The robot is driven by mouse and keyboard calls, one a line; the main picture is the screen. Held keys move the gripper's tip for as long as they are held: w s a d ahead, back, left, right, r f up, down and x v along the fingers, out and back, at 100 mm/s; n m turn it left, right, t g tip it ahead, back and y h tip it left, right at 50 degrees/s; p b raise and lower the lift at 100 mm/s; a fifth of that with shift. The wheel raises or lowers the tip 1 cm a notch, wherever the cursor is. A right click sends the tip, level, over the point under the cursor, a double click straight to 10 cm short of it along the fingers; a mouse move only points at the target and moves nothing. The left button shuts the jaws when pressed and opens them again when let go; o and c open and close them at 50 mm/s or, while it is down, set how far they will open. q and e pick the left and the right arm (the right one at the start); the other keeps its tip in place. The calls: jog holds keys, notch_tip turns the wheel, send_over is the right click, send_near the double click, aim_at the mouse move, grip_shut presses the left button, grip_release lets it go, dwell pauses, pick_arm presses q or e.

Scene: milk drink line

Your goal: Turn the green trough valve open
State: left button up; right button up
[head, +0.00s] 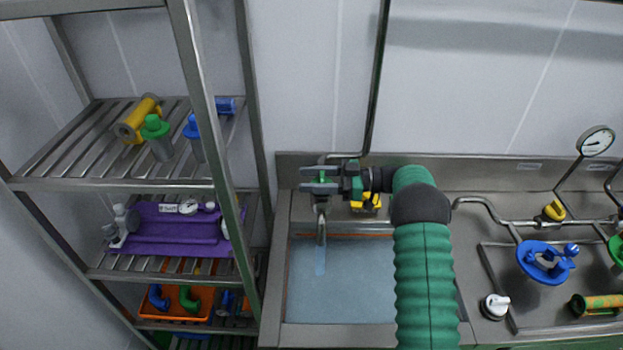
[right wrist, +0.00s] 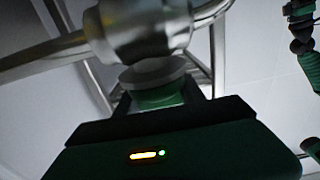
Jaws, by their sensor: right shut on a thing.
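The green trough valve (head: 323,174) sits on the tap above the steel trough (head: 278,290) in the head view. My right gripper (head: 318,181) is shut on its green handle, with dark fingers on both sides. In the right wrist view, part of the green valve handle (right wrist: 160,97) shows under a round grey cap and the metal valve body (right wrist: 140,32). The spout (head: 321,228) points down into the trough, and a pale blue streak like water (head: 320,261) shows below it. The fingers hide much of the handle. My left gripper is not in view.
A yellow valve (head: 366,202) sits close to the right of the gripper. A steel rack (head: 120,185) with coloured parts and a purple tray (head: 170,236) stands at left. A blue fitting (head: 545,262), white knob (head: 494,306) and gauge (head: 596,141) are at right.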

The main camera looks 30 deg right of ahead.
dwell(0.3)
jog(key=o, duration=1.4)
jog(key=shift+w+f, duration=0.15)
jog(key=shift+w, duration=0.05)
jog(key=shift+c, duration=0.2)
jog(key=shift+s+d, duration=0.15)
jog(key=shift+s, duration=0.05)
jog(key=b+v, duration=0.2)
jog(key=v, duration=1.4)
jog(key=shift+d, duration=0.35)
jog(key=shift+f, duration=0.1)
